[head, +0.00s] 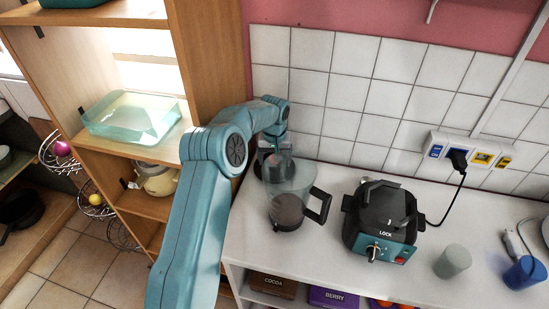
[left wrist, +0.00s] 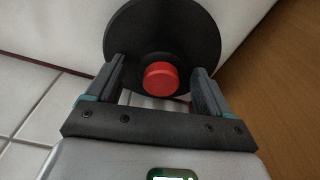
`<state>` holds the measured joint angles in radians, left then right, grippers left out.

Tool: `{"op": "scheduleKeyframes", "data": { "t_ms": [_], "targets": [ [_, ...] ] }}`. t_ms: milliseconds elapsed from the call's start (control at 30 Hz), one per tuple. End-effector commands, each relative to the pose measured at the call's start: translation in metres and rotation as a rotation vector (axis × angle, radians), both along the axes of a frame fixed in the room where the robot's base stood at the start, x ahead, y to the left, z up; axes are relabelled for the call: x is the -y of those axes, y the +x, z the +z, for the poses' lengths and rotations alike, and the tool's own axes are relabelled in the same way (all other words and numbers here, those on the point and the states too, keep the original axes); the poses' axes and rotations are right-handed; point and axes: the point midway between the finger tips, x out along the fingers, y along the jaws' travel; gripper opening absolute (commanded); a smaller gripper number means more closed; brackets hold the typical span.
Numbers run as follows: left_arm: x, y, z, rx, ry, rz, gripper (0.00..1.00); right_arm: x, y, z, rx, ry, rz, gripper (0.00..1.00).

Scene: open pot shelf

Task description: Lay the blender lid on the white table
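The blender lid (left wrist: 190,35), a black disc with a red knob (left wrist: 161,78), shows in the left wrist view just beyond my left gripper (left wrist: 160,72). The gripper's fingers stand open on either side of the knob, with a gap at each side. The white table (head: 345,240) shows pale behind the lid; whether the lid touches it I cannot tell. In the head view my left gripper (head: 273,157) is low behind the clear blender jug (head: 290,190), and the lid is largely hidden there. My right gripper is not in view.
A grey cup (head: 452,261) and a blue cup (head: 524,272) are farther right. The wooden shelf (head: 205,60) rises at left, the tiled wall (head: 340,95) behind. The table front between jug and base is clear.

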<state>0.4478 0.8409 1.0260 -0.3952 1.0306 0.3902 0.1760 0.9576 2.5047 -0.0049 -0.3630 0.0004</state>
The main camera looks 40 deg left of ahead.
Motion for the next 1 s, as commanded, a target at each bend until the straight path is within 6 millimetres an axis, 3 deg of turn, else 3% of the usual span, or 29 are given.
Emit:
{"op": "scheduleKeyframes", "data": {
  "t_ms": [367, 800, 1000],
  "targets": [
    [0.000, 0.000, 0.011, 0.003, 0.001, 0.000, 0.80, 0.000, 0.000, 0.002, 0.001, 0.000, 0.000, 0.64],
    [0.007, -0.008, 0.104, 0.004, 0.002, -0.001, 0.80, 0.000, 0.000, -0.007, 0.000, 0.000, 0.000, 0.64],
    [0.009, -0.010, 0.122, 0.002, 0.001, 0.000, 0.80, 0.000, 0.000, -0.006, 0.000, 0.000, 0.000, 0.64]
  ]
}}
